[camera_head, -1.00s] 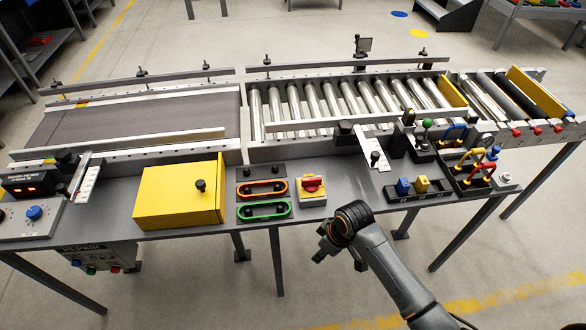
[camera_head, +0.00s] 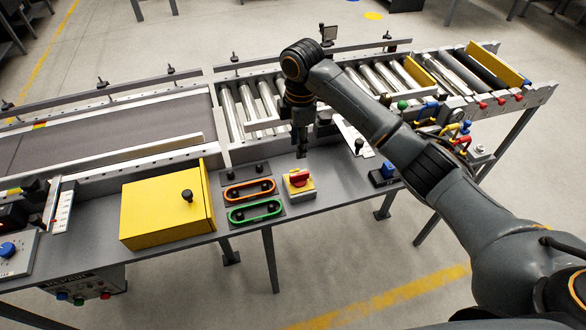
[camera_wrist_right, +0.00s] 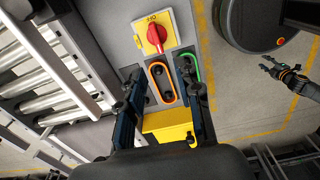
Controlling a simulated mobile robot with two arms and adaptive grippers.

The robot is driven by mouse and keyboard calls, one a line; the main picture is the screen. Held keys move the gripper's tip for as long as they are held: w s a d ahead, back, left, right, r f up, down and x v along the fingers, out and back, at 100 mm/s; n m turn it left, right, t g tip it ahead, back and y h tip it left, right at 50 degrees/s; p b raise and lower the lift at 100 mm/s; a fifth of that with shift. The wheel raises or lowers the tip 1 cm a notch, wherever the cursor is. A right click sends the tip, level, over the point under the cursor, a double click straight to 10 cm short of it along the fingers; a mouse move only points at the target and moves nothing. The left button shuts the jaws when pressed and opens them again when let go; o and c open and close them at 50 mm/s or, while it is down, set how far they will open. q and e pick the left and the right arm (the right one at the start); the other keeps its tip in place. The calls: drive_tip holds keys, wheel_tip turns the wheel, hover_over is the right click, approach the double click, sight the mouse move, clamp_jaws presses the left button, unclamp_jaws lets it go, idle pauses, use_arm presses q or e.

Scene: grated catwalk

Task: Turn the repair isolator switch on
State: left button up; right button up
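The isolator switch, a red rotary handle on a yellow box (camera_head: 299,180), sits on the grey bench right of the orange and green loop handles. In the right wrist view the switch (camera_wrist_right: 155,33) is ahead of the fingertips, with an upside-down "OFF" label by its red handle. My right gripper (camera_head: 300,148) points down over the bench, just behind the switch in the head view. Its two fingers (camera_wrist_right: 161,75) are apart with nothing between them, not touching the switch. A small dark gripper, apparently my left one (camera_wrist_right: 272,66), shows at the right of the wrist view; its opening is unclear.
The yellow cabinet (camera_head: 160,212) stands left of the orange loop (camera_head: 249,190) and green loop (camera_head: 255,210). A roller conveyor (camera_head: 250,110) runs behind the bench. Blue, yellow and red-handled items (camera_head: 460,138) stand to the right.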

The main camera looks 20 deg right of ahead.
sight(299, 174)
drive_tip(key=f, duration=0.8)
drive_tip(key=f+p, duration=0.1)
drive_tip(key=f, duration=0.3)
drive_tip(key=shift+w+d, duration=0.25)
drive_tip(key=shift+d, duration=0.1)
clamp_jaws()
